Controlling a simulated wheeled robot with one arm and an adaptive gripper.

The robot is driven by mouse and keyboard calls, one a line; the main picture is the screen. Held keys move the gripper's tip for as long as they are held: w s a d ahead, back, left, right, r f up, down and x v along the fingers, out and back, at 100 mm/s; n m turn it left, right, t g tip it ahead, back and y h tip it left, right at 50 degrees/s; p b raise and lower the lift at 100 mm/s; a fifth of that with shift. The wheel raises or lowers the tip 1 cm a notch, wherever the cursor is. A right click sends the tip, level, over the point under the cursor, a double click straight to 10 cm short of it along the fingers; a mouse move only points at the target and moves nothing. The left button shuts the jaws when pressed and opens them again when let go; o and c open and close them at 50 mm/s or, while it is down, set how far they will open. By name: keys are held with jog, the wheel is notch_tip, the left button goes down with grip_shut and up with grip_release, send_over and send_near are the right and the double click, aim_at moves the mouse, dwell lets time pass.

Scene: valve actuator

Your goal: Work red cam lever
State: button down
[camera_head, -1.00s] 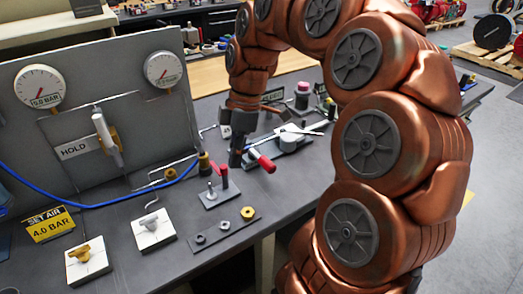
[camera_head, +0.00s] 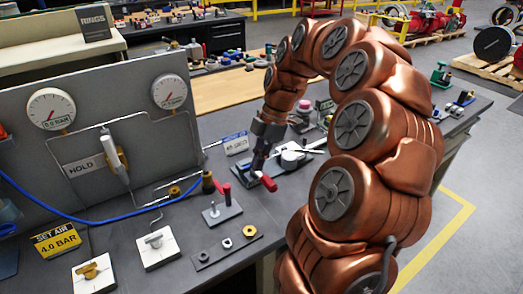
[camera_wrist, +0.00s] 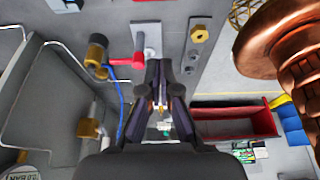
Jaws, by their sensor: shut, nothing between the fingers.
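My gripper (camera_head: 258,164) is shut and empty, pointing down just behind and left of the cylindrical handle; contact cannot be told. Its fingertips (camera_wrist: 160,66) show close together in the wrist view.
A strip with several nuts (camera_head: 226,246) lies in front of the plate. White valve blocks (camera_head: 157,248) stand to the left. A gauge panel (camera_head: 60,130) with a blue hose (camera_head: 100,219) stands at the left. The front right of the bench is hidden by my arm.

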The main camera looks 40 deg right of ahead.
aim_at(267, 183)
notch_tip(267, 183, down, 7)
jog(key=d+p, duration=0.1)
jog(key=p, duration=0.2)
jog(key=shift+d, duration=0.35)
jog(key=shift+f, duration=0.1)
dwell(0.3)
jog(key=shift+d+f+b, duration=0.2)
jog(key=shift+d+b, duration=0.1)
jog(key=shift+b, duration=0.6)
jog(key=shift+s+d+n+b, duration=0.2)
jog(key=shift+n+b, duration=0.1)
jog(key=shift+b, duration=0.25)
jog(key=shift+r, duration=0.1)
